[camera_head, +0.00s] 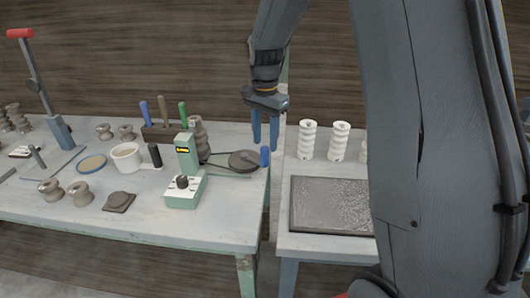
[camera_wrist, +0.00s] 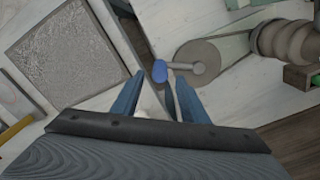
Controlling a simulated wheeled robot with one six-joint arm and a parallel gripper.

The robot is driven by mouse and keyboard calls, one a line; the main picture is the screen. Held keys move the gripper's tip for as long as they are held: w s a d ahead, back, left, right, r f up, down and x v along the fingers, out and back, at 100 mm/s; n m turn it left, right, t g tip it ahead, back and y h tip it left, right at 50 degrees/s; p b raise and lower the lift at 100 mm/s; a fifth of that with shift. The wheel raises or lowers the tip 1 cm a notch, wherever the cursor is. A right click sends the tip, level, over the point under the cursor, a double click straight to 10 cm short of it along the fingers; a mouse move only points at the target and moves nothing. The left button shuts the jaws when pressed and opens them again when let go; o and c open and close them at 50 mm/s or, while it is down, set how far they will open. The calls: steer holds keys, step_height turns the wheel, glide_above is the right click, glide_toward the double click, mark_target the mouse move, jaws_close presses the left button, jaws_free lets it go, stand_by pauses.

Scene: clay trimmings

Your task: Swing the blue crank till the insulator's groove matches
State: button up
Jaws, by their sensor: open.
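The blue crank handle (camera_head: 264,156) stands at the right edge of the left table, on an arm from a dark round disc (camera_head: 243,161). In the wrist view the blue handle (camera_wrist: 160,71) shows between and just beyond the fingertips, with the grey disc (camera_wrist: 198,62) to its right. My gripper (camera_head: 265,146) is open, pointing down just above the handle; its fingers also show in the wrist view (camera_wrist: 160,86).
A green device (camera_head: 187,153) with a small display stands left of the disc. White ribbed insulators (camera_head: 307,140) and a textured tray (camera_head: 292,215) are on the right table. A gap separates the tables. A tool rack (camera_head: 158,134) stands behind.

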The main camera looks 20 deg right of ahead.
mark_target(265, 147)
step_height(265, 147, down, 6)
steer(key=shift+r+p, duration=0.15)
steer(key=shift+p, duration=0.45)
steer(key=shift+c, duration=0.4)
jaws_close()
